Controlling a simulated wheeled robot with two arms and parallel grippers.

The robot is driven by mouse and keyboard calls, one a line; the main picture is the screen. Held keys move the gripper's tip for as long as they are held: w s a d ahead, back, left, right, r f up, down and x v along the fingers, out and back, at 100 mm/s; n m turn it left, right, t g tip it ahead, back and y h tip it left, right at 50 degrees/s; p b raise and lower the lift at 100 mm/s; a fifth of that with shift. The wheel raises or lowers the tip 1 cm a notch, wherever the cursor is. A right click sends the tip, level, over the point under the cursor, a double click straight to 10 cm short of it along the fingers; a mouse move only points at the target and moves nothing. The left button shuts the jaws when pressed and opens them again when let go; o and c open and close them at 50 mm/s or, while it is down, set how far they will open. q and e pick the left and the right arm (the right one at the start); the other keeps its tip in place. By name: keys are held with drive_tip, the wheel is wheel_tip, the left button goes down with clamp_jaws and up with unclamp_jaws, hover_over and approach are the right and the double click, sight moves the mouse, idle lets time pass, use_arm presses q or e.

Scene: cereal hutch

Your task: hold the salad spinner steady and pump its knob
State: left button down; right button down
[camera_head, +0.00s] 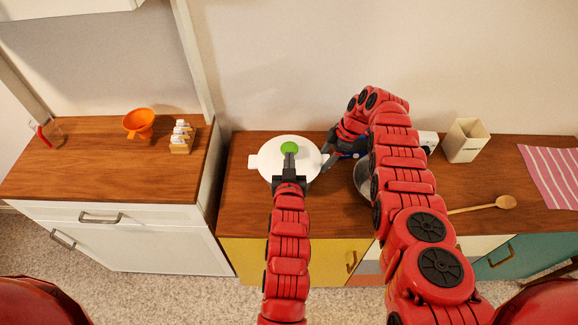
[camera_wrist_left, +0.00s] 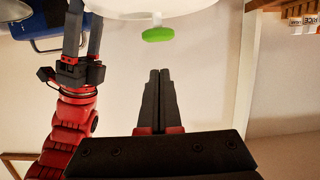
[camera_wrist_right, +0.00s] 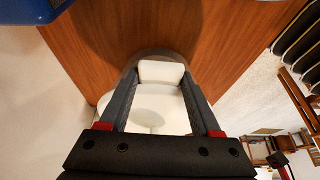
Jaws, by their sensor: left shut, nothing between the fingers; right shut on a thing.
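The white salad spinner (camera_head: 263,162) stands on the wooden counter, with its green knob (camera_head: 289,147) on top. In the left wrist view the knob (camera_wrist_left: 158,35) sits on a short white stem, out from the white lid (camera_wrist_left: 135,8). My left gripper (camera_head: 289,158) is shut and empty; its fingertips point at the knob, and the left wrist view shows a gap between them. My right gripper (camera_head: 327,157) is at the spinner's right side. In the right wrist view its fingers are shut on the spinner's white side handle (camera_wrist_right: 161,72).
A blue object (camera_head: 350,155) and a grey round vessel (camera_head: 362,180) are partly hidden by my right arm. A beige container (camera_head: 466,141), wooden spoon (camera_head: 504,202) and striped cloth (camera_head: 553,172) lie right. An orange colander (camera_head: 139,122) stands on the left counter.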

use_arm(q)
drive_tip(key=shift+v, duration=1.6)
use_arm(e)
unclamp_jaws()
drive_tip(key=v, duration=1.2)
